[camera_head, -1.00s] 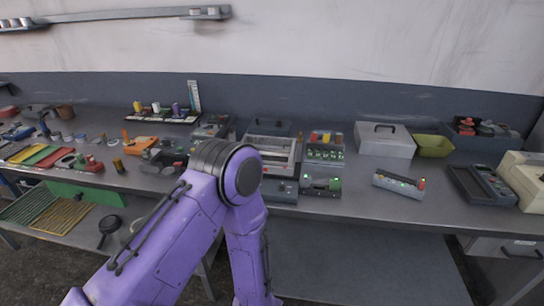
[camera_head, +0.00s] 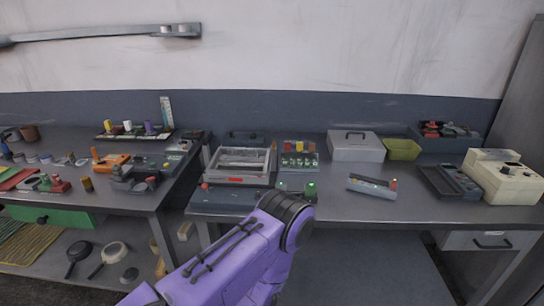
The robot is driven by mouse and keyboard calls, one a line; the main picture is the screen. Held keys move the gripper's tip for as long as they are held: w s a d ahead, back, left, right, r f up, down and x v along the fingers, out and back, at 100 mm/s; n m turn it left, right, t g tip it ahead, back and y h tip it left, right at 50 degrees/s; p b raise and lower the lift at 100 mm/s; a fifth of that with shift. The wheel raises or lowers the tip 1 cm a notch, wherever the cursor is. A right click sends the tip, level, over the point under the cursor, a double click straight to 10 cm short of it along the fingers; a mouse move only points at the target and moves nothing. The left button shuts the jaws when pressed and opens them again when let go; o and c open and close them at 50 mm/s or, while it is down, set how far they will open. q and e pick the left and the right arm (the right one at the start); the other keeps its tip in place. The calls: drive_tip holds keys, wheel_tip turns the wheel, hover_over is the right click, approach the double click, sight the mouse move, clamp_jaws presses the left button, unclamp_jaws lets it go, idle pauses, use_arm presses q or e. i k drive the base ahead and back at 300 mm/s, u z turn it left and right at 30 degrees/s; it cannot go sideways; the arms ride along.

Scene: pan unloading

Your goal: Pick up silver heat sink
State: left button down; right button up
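I cannot pick out a silver heat sink with certainty. A grey metal-looking box with an open top (camera_head: 238,163) sits on the right-hand workbench, left of its middle, with silvery parts inside that are too small to name. One purple arm of mine comes in from the bottom left and bends in front of this bench's front edge. Its far end drops out of the bottom of the picture, so no gripper shows. My other arm is not in view.
A grey lidded case (camera_head: 356,147), a yellow-green bin (camera_head: 402,149) and a beige machine (camera_head: 500,178) stand on the right workbench (camera_head: 330,208). A small box with lights (camera_head: 372,186) lies near its front. Pans (camera_head: 110,255) lie on the left bench's lower shelf.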

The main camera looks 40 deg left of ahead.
sight(233, 154)
drive_tip(key=z, duration=0.2)
drive_tip(key=i, duration=0.65)
drive_tip(key=u, duration=1.45)
